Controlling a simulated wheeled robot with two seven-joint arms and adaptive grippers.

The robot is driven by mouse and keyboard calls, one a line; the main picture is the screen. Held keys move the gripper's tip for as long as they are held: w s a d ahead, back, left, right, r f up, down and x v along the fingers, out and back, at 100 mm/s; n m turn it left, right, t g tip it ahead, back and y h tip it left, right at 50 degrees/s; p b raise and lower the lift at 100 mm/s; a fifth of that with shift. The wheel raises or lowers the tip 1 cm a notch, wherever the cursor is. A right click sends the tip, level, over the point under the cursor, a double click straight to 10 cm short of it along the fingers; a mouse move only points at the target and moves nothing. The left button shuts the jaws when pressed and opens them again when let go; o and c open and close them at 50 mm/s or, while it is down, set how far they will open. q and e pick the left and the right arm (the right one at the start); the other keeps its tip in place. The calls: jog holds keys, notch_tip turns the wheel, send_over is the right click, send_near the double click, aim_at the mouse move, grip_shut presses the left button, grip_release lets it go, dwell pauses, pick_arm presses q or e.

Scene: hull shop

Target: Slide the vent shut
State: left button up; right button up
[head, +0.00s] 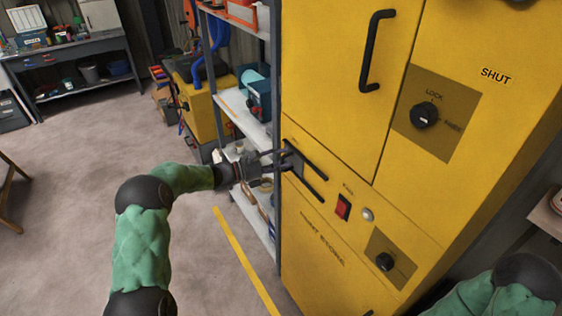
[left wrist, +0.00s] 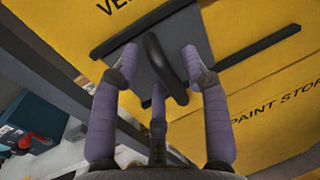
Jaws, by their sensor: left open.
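The vent is a grey sliding plate (left wrist: 150,65) between two black rails on the front of the yellow cabinet. The plate (head: 292,158) sits toward the left end of the rails, near the cabinet's left edge. A dark upright handle (left wrist: 163,68) stands out from it. My left gripper (head: 280,162) is at the plate, and in the left wrist view (left wrist: 158,68) its purple-banded fingers are apart around the handle. I cannot tell whether they touch it. My right gripper is out of view; only my right arm shows at the lower right.
The yellow cabinet (head: 335,60) has a black door handle (head: 373,50), a lock knob (head: 424,115), a red switch (head: 343,207) and a lower knob (head: 385,262). A loaded shelf rack (head: 276,100) stands close on the left, beside my left gripper. The floor (head: 75,200) farther left is clear.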

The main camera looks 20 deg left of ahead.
pick_arm(q)
jog(key=v, duration=1.2)
jog(key=shift+w+f, duration=0.1)
jog(key=shift+f, duration=0.05)
jog(key=s+d+f+m+g+y+b, duration=0.1)
jog(key=s+d+f+m+g, duration=0.25)
jog(key=f, duration=0.65)
jog(key=s+d+f+m+g+y+b, duration=0.1)
jog(key=s+d+f+g+y, duration=0.15)
jog(key=s+d+f, duration=0.55)
jog(key=s+d+f+m+g+y+b, duration=0.15)
jog(key=d+f+g, duration=0.25)
jog(key=f, duration=0.7)
jog(key=s+d+f+m+y+b, duration=0.1)
jog(key=s+d+f+m+y, duration=0.1)
jog(key=s+d+f+m, duration=0.2)
jog(key=s+d+f+m+g+y+b, duration=0.1)
jog(key=s+d+f+m, duration=0.4)
jog(key=s+f+m, duration=0.6)
jog(key=s+m+y+b, duration=0.1)
jog(key=s+m, duration=0.2)
jog(key=shift+d+y, duration=0.3)
jog(key=shift+d, duration=0.05)
